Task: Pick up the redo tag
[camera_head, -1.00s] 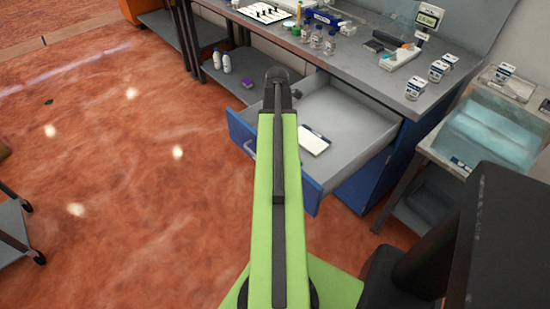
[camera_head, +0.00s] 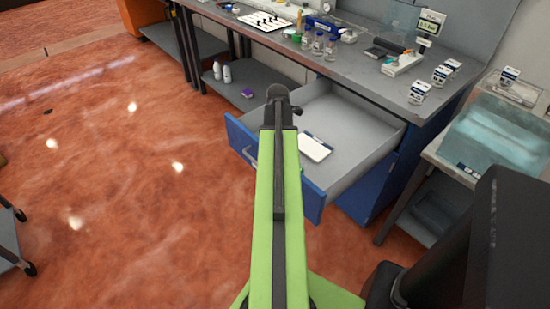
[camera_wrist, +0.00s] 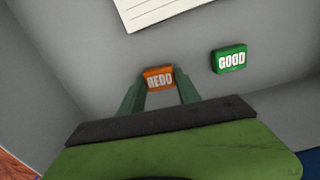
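The redo tag (camera_wrist: 159,77) is a small orange block with white REDO lettering, low in the grey drawer. In the wrist view it shows between the tips of my gripper (camera_wrist: 160,83), one green finger on each side. The fingers look apart; whether they touch the tag I cannot tell. A green GOOD tag (camera_wrist: 229,60) lies to the right of it, clear of the fingers. In the head view my arm hides both tags and the fingertips.
The blue-fronted drawer (camera_head: 318,203) is pulled open under a grey bench (camera_head: 385,80). A white card (camera_head: 314,148) lies on its floor; it also shows at the top of the wrist view (camera_wrist: 165,10). Grey drawer walls enclose the tags. Several vials stand on the bench.

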